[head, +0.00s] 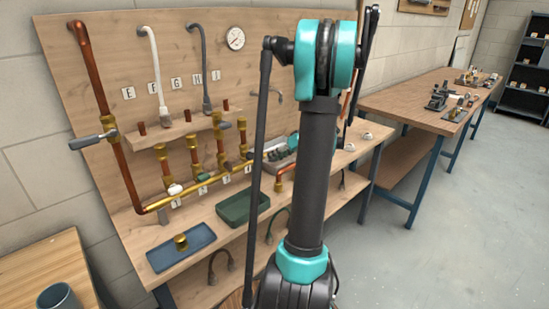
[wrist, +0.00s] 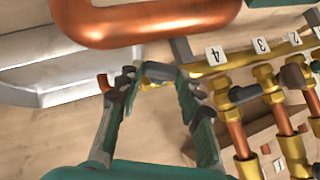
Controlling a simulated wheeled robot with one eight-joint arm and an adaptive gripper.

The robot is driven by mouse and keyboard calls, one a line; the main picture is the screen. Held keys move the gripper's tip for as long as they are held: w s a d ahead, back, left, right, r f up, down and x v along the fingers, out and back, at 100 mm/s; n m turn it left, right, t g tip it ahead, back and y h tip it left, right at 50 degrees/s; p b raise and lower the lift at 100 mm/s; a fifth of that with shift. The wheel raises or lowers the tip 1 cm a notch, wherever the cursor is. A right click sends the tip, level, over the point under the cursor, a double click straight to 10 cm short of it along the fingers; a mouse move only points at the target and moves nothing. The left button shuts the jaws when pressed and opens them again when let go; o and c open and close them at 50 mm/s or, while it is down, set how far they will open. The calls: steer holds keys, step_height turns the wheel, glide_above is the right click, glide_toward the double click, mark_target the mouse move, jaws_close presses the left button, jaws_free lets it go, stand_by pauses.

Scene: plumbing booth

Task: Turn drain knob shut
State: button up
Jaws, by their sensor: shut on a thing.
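The drain knob (wrist: 160,72) is a dark grey handle near the end of the brass manifold (wrist: 240,68) in the wrist view. My gripper (wrist: 161,79) has its fingers on either side of the knob and is shut on it. Brass shows just below the knob, but the fingers partly hide the joint. In the head view, my raised arm covers the gripper and the knob. The manifold's left part (head: 195,186) shows there along the foot of the wooden panel.
A thick copper pipe (wrist: 145,22) crosses close above the gripper. Valves with dark handles (wrist: 243,94) stand to the right, near number labels. A green tray (head: 232,220), a blue tray (head: 160,263) with a brass fitting (head: 181,242), and a grey bin (wrist: 70,75) are nearby.

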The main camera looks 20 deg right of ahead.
steer(key=y, duration=0.1)
steer(key=m+y, duration=0.1)
steer(key=d+m+y, duration=0.1)
steer(key=shift+w+f+g+y, duration=0.2)
steer(key=shift+f+g+y, duration=0.1)
steer(key=shift+f, duration=0.05)
steer(key=shift+d+f+m+y, duration=0.1)
steer(key=shift+f+m+y, duration=0.1)
steer(key=shift+m+y, duration=0.6)
steer(key=shift+f+m+y, duration=0.2)
steer(key=shift+m+y, duration=0.4)
steer(key=shift+y, duration=0.4)
steer(key=o, duration=1.2)
steer(key=shift+c, duration=0.2)
steer(key=v, duration=0.8)
steer(key=shift+f, duration=0.1)
